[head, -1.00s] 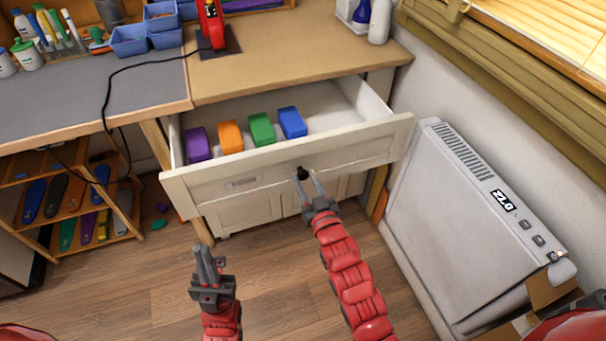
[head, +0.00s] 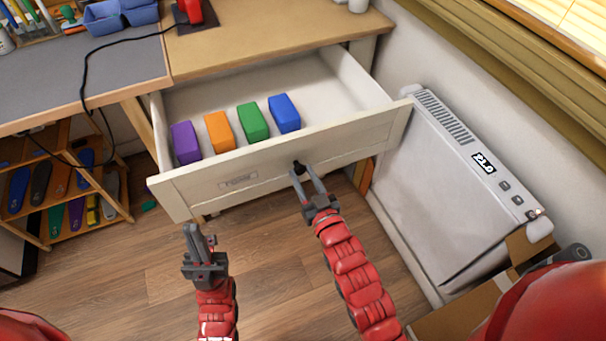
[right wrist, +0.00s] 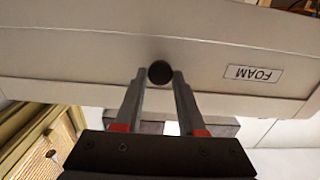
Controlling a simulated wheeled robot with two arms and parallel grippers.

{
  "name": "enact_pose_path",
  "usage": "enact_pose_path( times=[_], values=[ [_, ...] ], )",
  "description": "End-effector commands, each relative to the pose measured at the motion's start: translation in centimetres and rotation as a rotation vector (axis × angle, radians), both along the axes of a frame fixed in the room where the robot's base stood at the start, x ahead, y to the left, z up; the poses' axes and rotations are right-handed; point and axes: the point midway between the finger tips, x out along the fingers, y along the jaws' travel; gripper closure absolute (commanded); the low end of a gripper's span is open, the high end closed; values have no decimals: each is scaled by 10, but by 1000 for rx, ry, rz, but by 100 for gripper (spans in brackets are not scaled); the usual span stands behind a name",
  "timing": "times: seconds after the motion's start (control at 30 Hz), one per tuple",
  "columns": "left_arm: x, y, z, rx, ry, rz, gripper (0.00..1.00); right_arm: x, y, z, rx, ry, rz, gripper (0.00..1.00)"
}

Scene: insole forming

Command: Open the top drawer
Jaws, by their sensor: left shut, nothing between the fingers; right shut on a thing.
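The top drawer (head: 345,145) is white and stands pulled well out from under the workbench in the head view. Purple, orange, green and blue blocks lie in a row inside it. Its front carries a dark round knob (right wrist: 160,72) and a label reading FOAM (right wrist: 254,74), upside down in the right wrist view. My right gripper (head: 308,178) is shut on the knob, one finger on each side. My left gripper (head: 193,236) is shut and empty, above the floor in front of the drawer's left end.
A white heater-like unit (head: 450,190) stands by the wall to the right, with an open cardboard box (head: 470,312) in front. A wooden shelf (head: 60,215) with insoles is at the left. A black cable (head: 100,82) hangs over the bench edge.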

Motion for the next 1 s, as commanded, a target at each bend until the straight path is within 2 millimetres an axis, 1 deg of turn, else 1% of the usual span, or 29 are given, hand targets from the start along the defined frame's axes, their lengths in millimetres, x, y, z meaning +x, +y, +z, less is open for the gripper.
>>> enact_pose_path(
  times=[0.03,0.17,0.47,0.57,0.67,0.77,1.0],
  values=[
    [0,0,0,0,0,0,100,0,0,2,0,-4,0,55],
    [0,0,0,0,0,0,100,0,0,1,1,-3,0,32],
    [0,0,0,0,0,0,100,0,0,0,0,-1,0,31],
    [0,0,0,0,0,0,100,-5,-2,0,0,0,0,31],
    [0,0,-1,0,0,0,100,-17,-6,-1,-2,2,0,31],
    [0,0,-2,0,0,0,100,-35,-12,-3,-2,4,-2,31],
    [0,0,-3,0,0,0,100,-86,-28,-1,-1,3,-2,31]
  ],
)
